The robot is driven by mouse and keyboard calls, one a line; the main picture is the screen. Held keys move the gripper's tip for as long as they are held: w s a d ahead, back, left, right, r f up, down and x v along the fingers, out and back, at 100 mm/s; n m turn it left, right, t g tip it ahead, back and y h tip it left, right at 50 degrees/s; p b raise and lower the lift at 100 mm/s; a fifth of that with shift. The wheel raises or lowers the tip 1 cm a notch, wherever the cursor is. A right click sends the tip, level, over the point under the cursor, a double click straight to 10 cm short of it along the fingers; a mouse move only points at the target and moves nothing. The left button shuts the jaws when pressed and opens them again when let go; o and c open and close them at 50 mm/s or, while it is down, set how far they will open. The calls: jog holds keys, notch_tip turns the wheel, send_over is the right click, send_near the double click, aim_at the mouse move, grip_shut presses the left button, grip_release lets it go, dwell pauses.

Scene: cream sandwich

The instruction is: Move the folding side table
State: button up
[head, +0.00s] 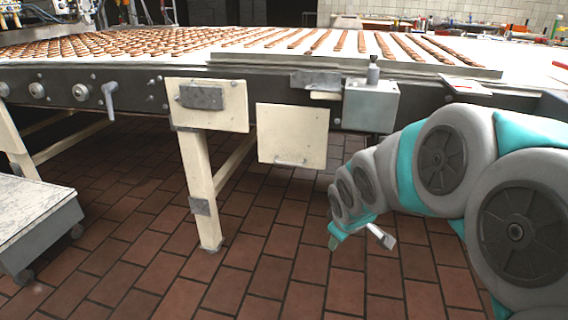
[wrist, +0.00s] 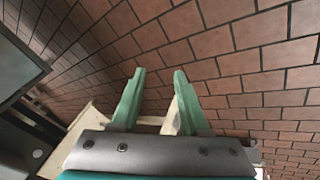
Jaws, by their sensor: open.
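A cream panel (head: 292,135) hangs vertically from the side of the long conveyor, with a small handle along its lower edge. It looks like the folding side table, folded down. My gripper (head: 357,240) is low over the floor, right of the panel and below its lower edge, apart from it. In the wrist view my gripper (wrist: 160,72) shows two green fingers spread apart with nothing between their tips. Cream parts show behind the fingers at the lower left of that view; I cannot tell which piece they belong to.
The conveyor (head: 100,46) carries rows of brown biscuits. A cream leg (head: 198,180) stands left of the panel. A grey control box (head: 371,105) sits right of it. A low wheeled cart (head: 35,215) is at the left. The brick floor (head: 270,250) in front is clear.

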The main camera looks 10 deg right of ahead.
jog(key=w+n+t+y+b, duration=0.2)
jog(key=w+n+t, duration=0.35)
jog(key=w, duration=1.35)
jog(key=n+t+y+b, duration=0.1)
jog(key=n+t+y, duration=0.4)
jog(key=n, duration=0.4)
send_near(290, 164)
jog(key=w, duration=0.3)
jog(key=shift+g+y, duration=0.35)
jog(key=shift+y, duration=0.05)
jog(key=shift+a+p+x, duration=0.15)
jog(key=shift+p+x, duration=0.05)
jog(key=shift+x, duration=1.85)
jog(key=shift+a+p+x, duration=0.1)
jog(key=shift+p+x, duration=0.1)
jog(key=shift+x, duration=1.8)
jog(key=shift+s+f, duration=0.1)
jog(key=shift+s, duration=0.05)
grip_shut()
